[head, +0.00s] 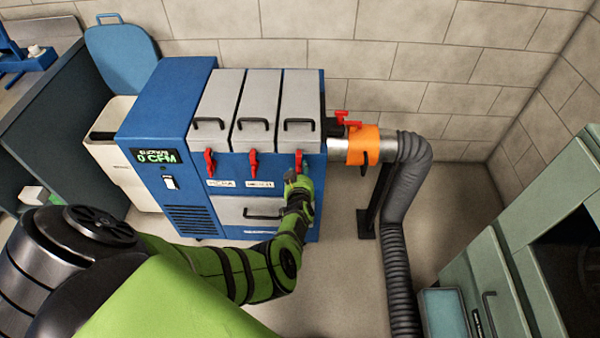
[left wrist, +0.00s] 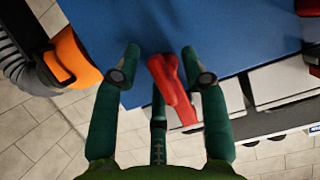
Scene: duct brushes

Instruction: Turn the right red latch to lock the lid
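The right red latch (head: 299,158) is on the front of the blue machine (head: 170,100), below the rightmost grey lid (head: 302,100), which looks closed. The latch handle hangs roughly downward in the head view. My left gripper (head: 298,182) is at this latch and partly covers its lower end. In the left wrist view, the red latch (left wrist: 172,88) lies between the two spread fingers of my left gripper (left wrist: 163,70). It is closer to the right-hand finger; I cannot tell if they touch. My right gripper is not in view.
Two more red latches, the left (head: 209,161) and middle (head: 253,163), hang on the same front. An orange collar (head: 362,145) and grey hose (head: 405,190) stand at the right. A green cabinet (head: 490,280) is at lower right.

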